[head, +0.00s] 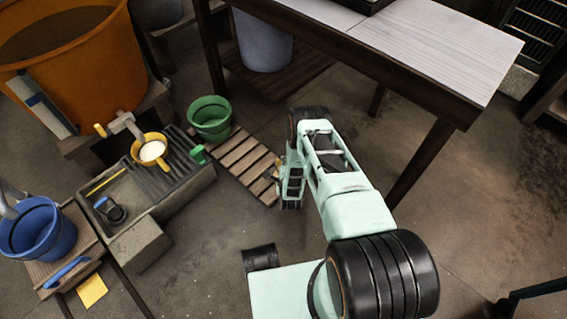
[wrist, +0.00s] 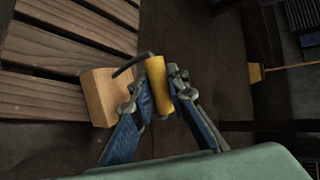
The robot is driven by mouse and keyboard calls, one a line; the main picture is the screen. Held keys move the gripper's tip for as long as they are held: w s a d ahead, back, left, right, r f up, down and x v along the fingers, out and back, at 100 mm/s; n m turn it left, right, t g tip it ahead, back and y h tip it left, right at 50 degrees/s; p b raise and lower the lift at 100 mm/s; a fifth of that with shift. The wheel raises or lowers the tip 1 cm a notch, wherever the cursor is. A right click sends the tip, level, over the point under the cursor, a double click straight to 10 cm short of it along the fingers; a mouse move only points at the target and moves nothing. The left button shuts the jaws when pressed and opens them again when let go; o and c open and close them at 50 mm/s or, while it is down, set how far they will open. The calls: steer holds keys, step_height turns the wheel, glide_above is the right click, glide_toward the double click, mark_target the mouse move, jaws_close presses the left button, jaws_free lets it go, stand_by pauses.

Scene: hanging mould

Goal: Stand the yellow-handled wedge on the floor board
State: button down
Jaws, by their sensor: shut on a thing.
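The yellow-handled wedge shows in the wrist view as a pale wooden block (wrist: 98,97) with a dark bent rod and a yellow handle (wrist: 157,84). My gripper (wrist: 158,88) is shut on the yellow handle, one blue finger on each side. The slatted wooden floor board (wrist: 55,60) fills the left of the wrist view. The block overlaps the board's edge there; I cannot tell whether they touch. In the head view the floor board (head: 243,158) lies left of my gripper (head: 273,172), which is at its right edge. The wedge is mostly hidden there.
A green bucket (head: 210,118) stands at the board's far left end. A stone sink (head: 150,190) lies to the left, with a blue bucket (head: 38,228) beyond it. A table (head: 430,50) stands behind my arm at the right. Bare floor is free in front of the board.

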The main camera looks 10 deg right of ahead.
steer(key=shift+f, duration=0.25)
steer(key=c, duration=1.8)
jaws_free()
